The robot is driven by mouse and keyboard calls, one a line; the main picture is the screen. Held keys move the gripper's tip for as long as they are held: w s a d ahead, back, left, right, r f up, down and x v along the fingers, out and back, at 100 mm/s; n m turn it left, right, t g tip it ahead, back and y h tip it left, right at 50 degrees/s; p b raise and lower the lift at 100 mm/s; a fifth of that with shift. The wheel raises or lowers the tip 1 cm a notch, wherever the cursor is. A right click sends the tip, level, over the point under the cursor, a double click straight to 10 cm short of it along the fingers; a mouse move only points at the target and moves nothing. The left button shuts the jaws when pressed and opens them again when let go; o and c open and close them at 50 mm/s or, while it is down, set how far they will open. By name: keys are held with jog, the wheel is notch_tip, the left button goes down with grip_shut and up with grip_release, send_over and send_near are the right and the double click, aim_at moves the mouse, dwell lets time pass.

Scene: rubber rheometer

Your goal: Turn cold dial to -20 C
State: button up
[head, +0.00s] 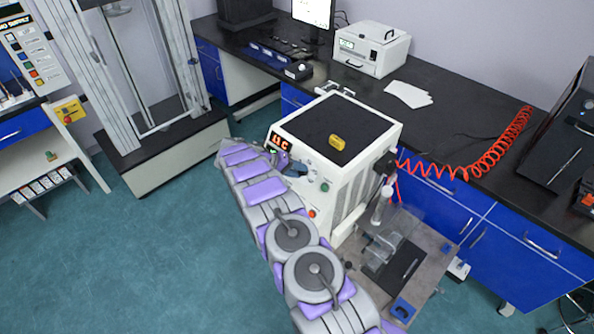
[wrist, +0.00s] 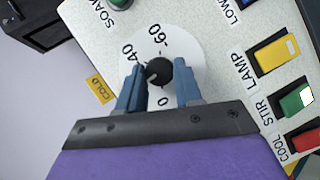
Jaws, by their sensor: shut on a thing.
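The cold dial is a black knob (wrist: 163,75) on a round white scale plate (wrist: 188,50), with a yellow COLD label (wrist: 100,89) beside it. The scale shows 60, 40 and 0; the stretch between 40 and 0 is hidden behind my left finger. A small pale mark on the knob faces left, toward that finger, just below the 40. My gripper (wrist: 159,72) has its blue fingers on either side of the knob and is shut on it. In the head view my gripper (head: 294,168) is at the front panel of the white machine (head: 345,185).
Yellow LAMP (wrist: 277,52), green STIR (wrist: 296,100) and red COOL (wrist: 305,136) switches sit right of the dial. An orange-lit display (head: 279,142) is on the machine; its digits are hard to read.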

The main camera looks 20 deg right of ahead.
jog(key=shift+s+a+f+m+y, duration=0.15)
jog(key=shift+m+y, duration=0.15)
jog(key=shift+m, duration=0.3)
jog(key=o, duration=1)
jog(key=shift+r, duration=0.2)
jog(key=shift+w+a+r, duration=0.2)
jog(key=shift+a, duration=0.1)
jog(key=p+v, duration=0.2)
jog(key=v, duration=1.4)
jog(key=shift+a, duration=0.35)
jog(key=shift+s+r, duration=0.1)
